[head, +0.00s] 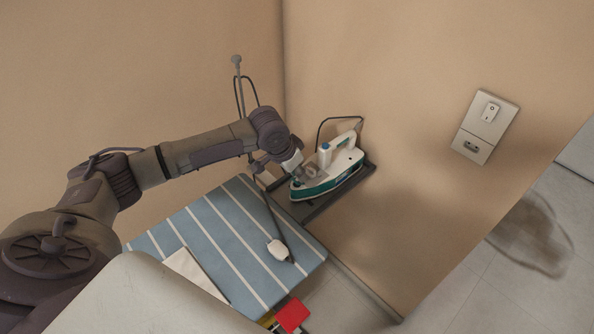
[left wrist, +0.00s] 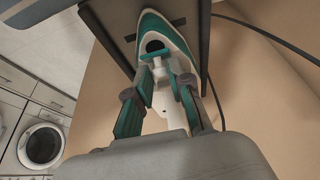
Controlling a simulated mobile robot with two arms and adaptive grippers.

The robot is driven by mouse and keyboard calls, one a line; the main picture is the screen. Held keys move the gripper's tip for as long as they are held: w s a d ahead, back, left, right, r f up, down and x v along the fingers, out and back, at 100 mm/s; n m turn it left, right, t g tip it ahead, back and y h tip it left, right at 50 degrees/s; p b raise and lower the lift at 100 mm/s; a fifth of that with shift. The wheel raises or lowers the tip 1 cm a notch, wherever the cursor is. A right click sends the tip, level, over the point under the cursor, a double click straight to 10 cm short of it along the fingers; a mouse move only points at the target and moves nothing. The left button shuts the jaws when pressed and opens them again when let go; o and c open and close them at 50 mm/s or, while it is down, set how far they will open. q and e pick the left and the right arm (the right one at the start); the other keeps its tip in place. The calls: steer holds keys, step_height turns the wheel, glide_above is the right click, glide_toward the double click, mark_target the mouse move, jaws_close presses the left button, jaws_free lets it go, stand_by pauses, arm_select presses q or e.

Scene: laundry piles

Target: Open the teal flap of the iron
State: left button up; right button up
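The white and teal iron (head: 338,168) rests on a dark tray at the end of the ironing board, against the wall. In the left wrist view the iron's teal nose (left wrist: 155,22) points to the top, with a dark round spot behind it. I cannot make out clearly which part is the flap or how it stands. My left gripper (head: 303,171) is at the front of the iron. In the left wrist view its fingers (left wrist: 164,78) are apart, one on each side of the iron's white upper part. Contact is unclear. My right gripper is not in view.
The blue striped ironing board (head: 222,225) carries a white plug (head: 278,249) on a dark cord. A dark tray (head: 318,208) holds the iron. A wall socket (head: 485,126) is at right. A red item (head: 292,314) lies below the board. Washing machines (left wrist: 40,145) stand farther off.

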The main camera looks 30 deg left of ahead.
arm_select(q)
jaws_close()
steer(key=shift+r, duration=0.1)
